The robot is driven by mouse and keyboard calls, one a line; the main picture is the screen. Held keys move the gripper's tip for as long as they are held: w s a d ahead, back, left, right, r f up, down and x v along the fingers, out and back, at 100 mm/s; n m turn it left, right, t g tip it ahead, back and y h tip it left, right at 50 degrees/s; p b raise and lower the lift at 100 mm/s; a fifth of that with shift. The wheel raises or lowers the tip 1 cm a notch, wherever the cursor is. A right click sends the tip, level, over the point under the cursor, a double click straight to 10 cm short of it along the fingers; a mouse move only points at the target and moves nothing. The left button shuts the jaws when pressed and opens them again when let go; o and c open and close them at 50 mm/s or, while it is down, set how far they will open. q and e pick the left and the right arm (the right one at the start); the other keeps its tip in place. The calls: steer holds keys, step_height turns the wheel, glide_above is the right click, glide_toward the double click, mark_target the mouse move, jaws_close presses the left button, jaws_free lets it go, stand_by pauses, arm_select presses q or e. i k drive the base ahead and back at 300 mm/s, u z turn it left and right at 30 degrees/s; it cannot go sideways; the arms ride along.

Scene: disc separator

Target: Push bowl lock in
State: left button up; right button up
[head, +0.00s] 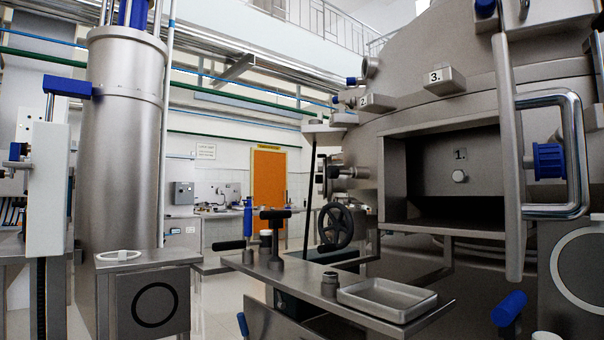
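The large grey metal separator (490,90) fills the right side of the head view. Its open square recess (395,185) has a small round knob (459,176) under the label "1." on its back wall. Labels "2." and "3." are on two small blocks, the left block (378,103) and the right block (445,79), above the recess. A blue ribbed knob (549,160) sits at the right beside a bent tube handle (572,120). I cannot tell which part is the bowl lock. Neither of my grippers shows.
A tall steel cylinder (125,140) stands left. Open floor shows between.

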mark_target(333, 172)
steer(key=z, duration=0.15)
steer(key=k, duration=0.25)
steer(key=u, duration=1.45)
steer(key=i, duration=1.15)
steer(key=z, duration=0.45)
